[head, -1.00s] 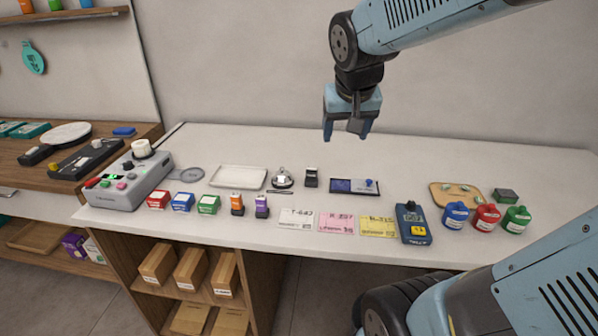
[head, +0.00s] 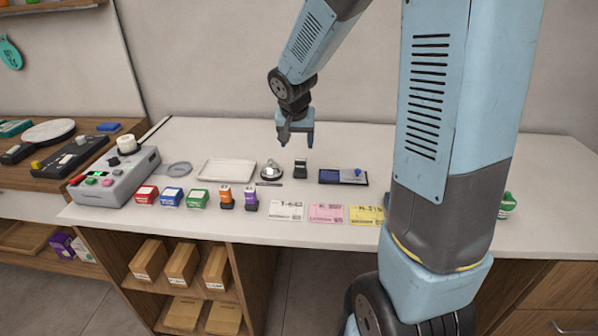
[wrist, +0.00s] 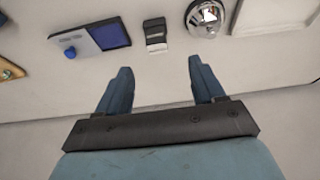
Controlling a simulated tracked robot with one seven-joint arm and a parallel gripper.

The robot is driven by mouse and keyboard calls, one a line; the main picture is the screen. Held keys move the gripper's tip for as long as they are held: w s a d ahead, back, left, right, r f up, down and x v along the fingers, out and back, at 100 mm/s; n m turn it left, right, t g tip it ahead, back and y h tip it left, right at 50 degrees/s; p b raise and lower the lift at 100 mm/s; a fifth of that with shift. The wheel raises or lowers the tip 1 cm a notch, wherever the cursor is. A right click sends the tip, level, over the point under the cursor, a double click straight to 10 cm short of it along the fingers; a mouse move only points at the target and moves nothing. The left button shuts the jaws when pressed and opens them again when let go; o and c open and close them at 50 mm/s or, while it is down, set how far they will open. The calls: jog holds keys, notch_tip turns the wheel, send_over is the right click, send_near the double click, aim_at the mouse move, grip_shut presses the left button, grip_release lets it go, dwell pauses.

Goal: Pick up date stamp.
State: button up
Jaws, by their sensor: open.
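A small black block with a pale band, which looks like the date stamp (head: 300,169), stands upright on the white counter between the bell and the ink pad. In the wrist view the date stamp (wrist: 155,35) lies beyond the fingertips, roughly in line with the gap between them. My gripper (head: 296,139) hangs above the back of the counter, pointing down, apart from the stamp. In the wrist view my gripper (wrist: 160,68) has its fingers spread with nothing between them.
A silver bell (head: 270,170) stands just left of the stamp, and a blue ink pad (head: 343,177) lies to its right. A pale tray (head: 227,171) is farther left. Orange (head: 225,196) and purple stamps (head: 250,198) and paper slips (head: 287,210) line the front. The counter behind is clear.

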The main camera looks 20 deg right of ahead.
aim_at(300, 159)
jog(key=x, duration=0.6)
jog(key=shift+f, duration=0.1)
jog(key=shift+d+x, duration=0.1)
jog(key=shift+x, duration=1.4)
jog(key=shift+d+x, duration=0.15)
jog(key=shift+x, duration=1.35)
jog(key=c, duration=1.1)
